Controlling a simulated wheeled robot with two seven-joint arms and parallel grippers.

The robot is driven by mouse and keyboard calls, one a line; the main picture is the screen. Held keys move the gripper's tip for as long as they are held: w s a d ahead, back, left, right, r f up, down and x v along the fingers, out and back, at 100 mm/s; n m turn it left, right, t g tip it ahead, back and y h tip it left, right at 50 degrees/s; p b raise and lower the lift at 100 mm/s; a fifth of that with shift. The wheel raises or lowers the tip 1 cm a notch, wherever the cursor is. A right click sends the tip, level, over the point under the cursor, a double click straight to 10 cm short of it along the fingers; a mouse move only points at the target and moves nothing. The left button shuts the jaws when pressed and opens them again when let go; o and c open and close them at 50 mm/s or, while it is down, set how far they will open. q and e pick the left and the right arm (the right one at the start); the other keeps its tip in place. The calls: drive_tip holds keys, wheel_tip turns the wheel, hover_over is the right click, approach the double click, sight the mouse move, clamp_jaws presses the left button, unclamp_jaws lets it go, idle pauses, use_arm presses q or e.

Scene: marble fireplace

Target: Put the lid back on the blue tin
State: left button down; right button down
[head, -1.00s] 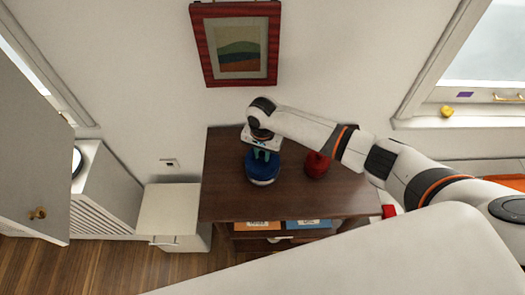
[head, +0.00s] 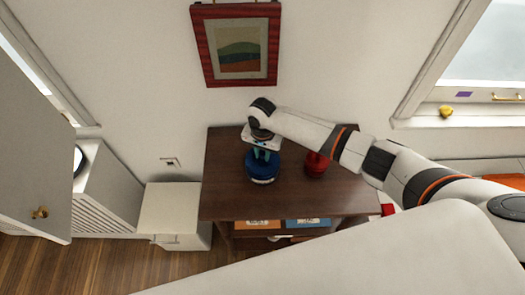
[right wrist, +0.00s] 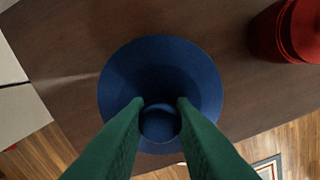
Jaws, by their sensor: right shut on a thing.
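The blue lid (right wrist: 160,60) fills the middle of the right wrist view as a round disc with a knob. My right gripper (right wrist: 160,108) is shut on that knob, one green finger on each side. In the head view my right gripper (head: 264,152) points down over the blue tin (head: 263,180) on the dark wooden cabinet. The lid (head: 262,164) is directly over the tin, on it or very close above; I cannot tell whether a gap is left. The lid hides the tin's opening. My left gripper is not in view.
A red tin (head: 317,164) stands right of the blue one on the cabinet top (head: 225,195); it also shows in the right wrist view (right wrist: 285,30). A low white cabinet (head: 168,208) stands to the left. The cabinet top's left part is clear. A framed picture (head: 237,48) hangs behind.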

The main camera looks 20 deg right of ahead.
idle(0.4)
drive_tip(key=c, duration=1.2)
unclamp_jaws()
drive_tip(key=shift+o, duration=0.7)
drive_tip(key=o, duration=0.4)
